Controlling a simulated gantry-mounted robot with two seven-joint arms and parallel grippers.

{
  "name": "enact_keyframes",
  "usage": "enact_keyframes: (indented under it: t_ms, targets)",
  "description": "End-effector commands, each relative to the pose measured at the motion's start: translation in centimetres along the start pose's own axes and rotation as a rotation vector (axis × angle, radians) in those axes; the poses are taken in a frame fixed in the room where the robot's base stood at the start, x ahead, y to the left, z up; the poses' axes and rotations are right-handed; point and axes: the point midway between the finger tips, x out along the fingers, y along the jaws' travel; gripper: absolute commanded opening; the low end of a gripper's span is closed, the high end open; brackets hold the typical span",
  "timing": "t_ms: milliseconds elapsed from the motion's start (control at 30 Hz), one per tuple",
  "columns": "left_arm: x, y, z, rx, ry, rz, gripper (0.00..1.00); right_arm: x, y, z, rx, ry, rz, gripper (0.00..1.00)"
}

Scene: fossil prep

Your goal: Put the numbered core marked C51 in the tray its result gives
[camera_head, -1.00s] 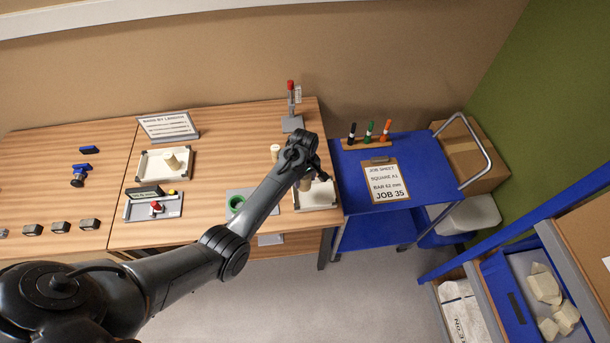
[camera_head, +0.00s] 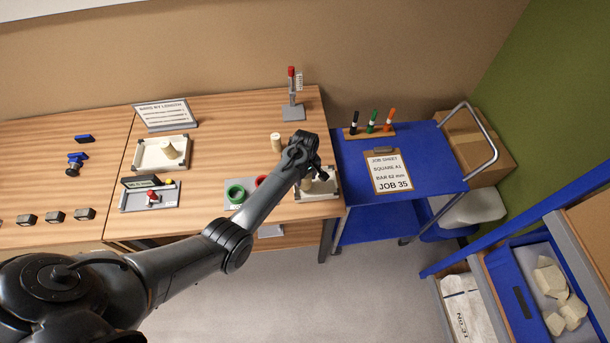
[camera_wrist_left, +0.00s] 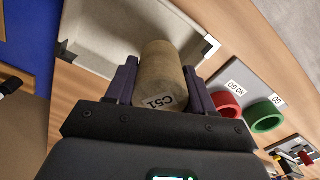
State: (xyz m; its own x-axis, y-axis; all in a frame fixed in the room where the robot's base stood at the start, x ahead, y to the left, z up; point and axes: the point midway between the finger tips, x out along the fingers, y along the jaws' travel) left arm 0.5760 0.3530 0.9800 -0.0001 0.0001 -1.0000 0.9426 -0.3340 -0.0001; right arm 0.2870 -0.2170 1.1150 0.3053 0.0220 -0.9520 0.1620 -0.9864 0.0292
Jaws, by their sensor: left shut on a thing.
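The pale tan core marked C51 (camera_wrist_left: 162,82) is between the two fingers of my left gripper (camera_wrist_left: 160,88) in the left wrist view, its label facing the camera. My left gripper (camera_head: 314,178) is shut on it at the right tray (camera_head: 326,194) in the head view. The core shows partly there (camera_head: 306,184). I cannot tell whether it touches the tray floor. The right tray (camera_wrist_left: 108,25) also fills the upper left of the wrist view. A left tray (camera_head: 150,160) holds another pale core (camera_head: 168,150). My right gripper is not in view.
A third core (camera_head: 276,143) stands on the bench behind my arm. Green (camera_head: 236,193) and red (camera_head: 261,181) rings sit on a gauge plate, marked GO and NO GO in the wrist view. A bands-by-length sign (camera_head: 166,114) stands at the back. A blue cart (camera_head: 430,160) adjoins the bench.

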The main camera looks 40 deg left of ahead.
Motion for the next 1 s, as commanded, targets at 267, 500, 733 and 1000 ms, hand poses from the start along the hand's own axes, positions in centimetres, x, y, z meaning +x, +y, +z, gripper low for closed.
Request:
enact_keyframes:
  t_ms: [267, 500, 733, 1000]
  targets:
    - [0.16, 0.07, -0.03, 0.0, 0.0, 0.002, 0.0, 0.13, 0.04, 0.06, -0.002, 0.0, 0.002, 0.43]
    - [0.15, 0.07, -0.03, 0.0, 0.001, 0.002, 0.0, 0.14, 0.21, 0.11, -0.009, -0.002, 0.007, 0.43]
    - [0.02, 0.09, -0.04, 0.0, 0.0, 0.001, 0.0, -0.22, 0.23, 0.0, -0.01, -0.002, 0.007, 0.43]
    - [0.14, 0.1, -0.07, 0.0, 0.001, 0.002, 0.0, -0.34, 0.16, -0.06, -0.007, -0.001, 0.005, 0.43]
